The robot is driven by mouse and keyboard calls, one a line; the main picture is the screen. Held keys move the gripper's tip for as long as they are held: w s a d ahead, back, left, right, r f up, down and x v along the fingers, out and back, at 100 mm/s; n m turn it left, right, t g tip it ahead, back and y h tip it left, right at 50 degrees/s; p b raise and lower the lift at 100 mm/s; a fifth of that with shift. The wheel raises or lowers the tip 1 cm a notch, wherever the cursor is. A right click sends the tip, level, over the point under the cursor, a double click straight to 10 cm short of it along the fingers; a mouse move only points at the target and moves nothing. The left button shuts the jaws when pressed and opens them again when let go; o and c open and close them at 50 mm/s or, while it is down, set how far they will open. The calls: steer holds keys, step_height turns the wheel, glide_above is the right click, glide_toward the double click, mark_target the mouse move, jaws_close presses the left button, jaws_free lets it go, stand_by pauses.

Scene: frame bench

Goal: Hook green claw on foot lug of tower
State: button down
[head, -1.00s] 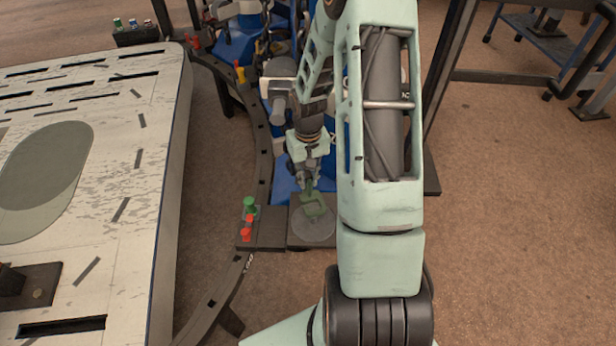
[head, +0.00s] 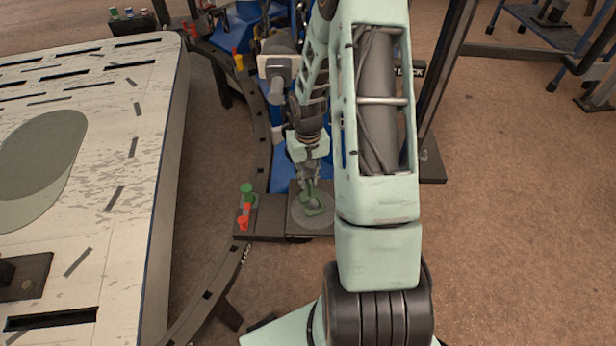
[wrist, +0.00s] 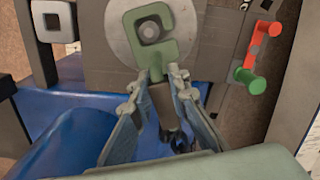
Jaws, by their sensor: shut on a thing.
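My gripper (wrist: 155,85) is shut on the shank of the green claw (wrist: 157,62). The claw is a flat C-shaped hook; in the head view the claw (head: 317,208) lies below my gripper (head: 310,182) in the picture. In the wrist view a round grey lug (wrist: 150,31) shows inside the claw's opening, in the middle of a pale grey disc (wrist: 113,28). The claw appears around the lug; I cannot tell whether it is down on it or still above it. In the head view the claw hides the lug.
Red and green knobs stand beside the disc's plate, a green one (head: 247,190) and a red one (head: 242,223). A dark curved rail (head: 262,140) and a large pale panel (head: 120,200) lie to the left. Blue surfaces (wrist: 70,140) are close under my fingers.

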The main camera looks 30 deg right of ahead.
steer(key=shift+f, duration=0.1)
steer(key=c, duration=1.8)
jaws_free()
steer(key=shift+o, duration=0.2)
step_height(320, 180, up, 12)
